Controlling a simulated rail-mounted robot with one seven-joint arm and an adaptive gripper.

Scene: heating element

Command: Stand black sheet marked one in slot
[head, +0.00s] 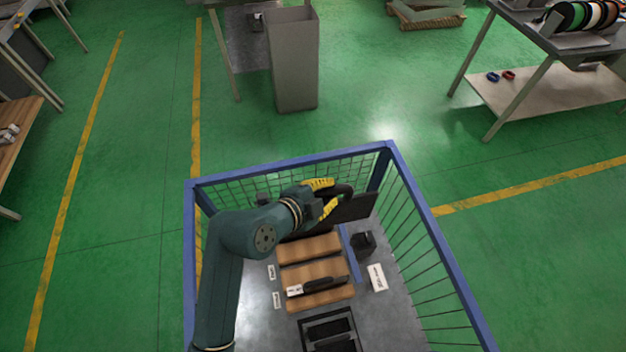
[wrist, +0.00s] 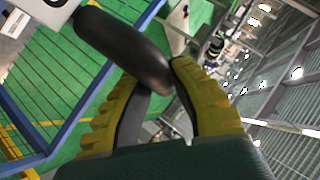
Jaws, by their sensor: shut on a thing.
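My gripper (head: 328,200) has yellow ribbed fingers and is above the far part of the blue-framed cart. Its fingers (wrist: 160,85) are closed around a dark rounded bar (wrist: 125,45), which seems to be the handle of the black sheet. The black sheet (head: 353,208) extends to the right of the gripper in the head view, raised above the cart floor and tilted. Its number cannot be read. A second black piece (head: 326,284) with a white label lies on the nearer wooden block (head: 322,301). Another wooden block (head: 310,247) is behind it. I cannot tell which opening is the slot.
A black box (head: 363,243) and white label card (head: 377,277) are right of the blocks. A black frame (head: 328,332) stands nearer. The cart's blue rim (head: 440,240) and mesh sides enclose the area. A grey bin (head: 294,65) stands beyond on green floor.

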